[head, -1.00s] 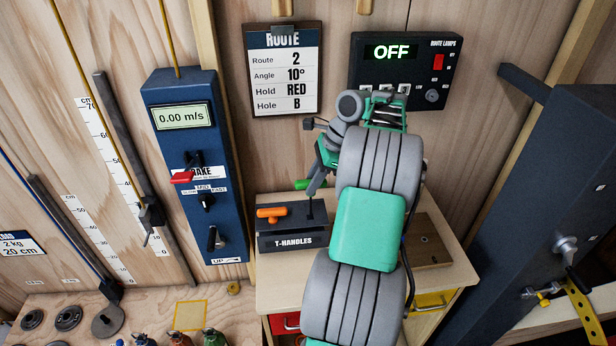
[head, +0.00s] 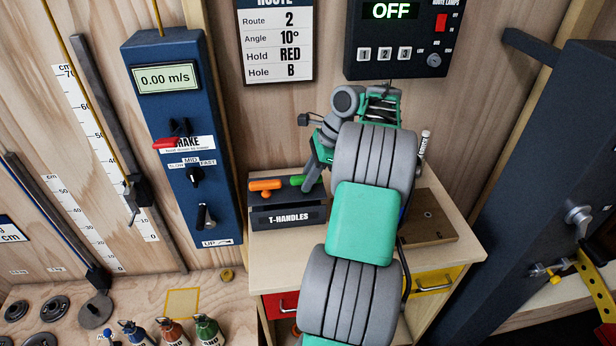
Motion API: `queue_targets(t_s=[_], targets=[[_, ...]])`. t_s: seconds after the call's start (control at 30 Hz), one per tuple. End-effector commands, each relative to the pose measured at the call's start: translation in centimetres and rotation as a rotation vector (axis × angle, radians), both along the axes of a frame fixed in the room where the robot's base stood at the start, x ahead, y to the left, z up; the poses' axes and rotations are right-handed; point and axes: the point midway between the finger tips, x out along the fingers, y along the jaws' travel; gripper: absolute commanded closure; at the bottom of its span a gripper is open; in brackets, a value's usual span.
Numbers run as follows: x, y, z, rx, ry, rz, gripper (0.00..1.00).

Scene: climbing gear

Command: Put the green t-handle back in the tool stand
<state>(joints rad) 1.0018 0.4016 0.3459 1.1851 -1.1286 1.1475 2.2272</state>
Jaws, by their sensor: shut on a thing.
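The tool stand (head: 289,218) is a dark block labelled T-HANDLES on top of the wooden cabinet. An orange t-handle (head: 265,185) sits in its left part. The green t-handle (head: 297,180) is to the right of the orange one, low at the stand's top, at about the same height in the picture. My gripper (head: 309,183) is shut on the green t-handle from the right. The fingers hide part of the handle. Its shaft does not show, so I cannot tell how deep it sits in the stand.
My arm covers the middle of the cabinet top. A brown wooden block (head: 428,218) lies to its right. The blue brake panel (head: 184,140) stands close on the left, and the lamp box (head: 403,42) hangs on the wall behind. A dark beam (head: 540,180) rises at the right.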

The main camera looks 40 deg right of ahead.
Motion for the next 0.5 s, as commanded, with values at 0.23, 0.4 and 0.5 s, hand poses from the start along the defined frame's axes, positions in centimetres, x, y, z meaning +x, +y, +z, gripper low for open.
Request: queue_targets(t_s=[0.23, 0.4, 0.5], targets=[[0.02, -0.03, -0.25, -0.001, 0.0, 0.0, 1.0], [0.02, -0.03, -0.25, -0.001, 0.0, 0.0, 0.72], [0.02, -0.03, -0.26, -0.001, -0.001, 0.0, 0.64]])
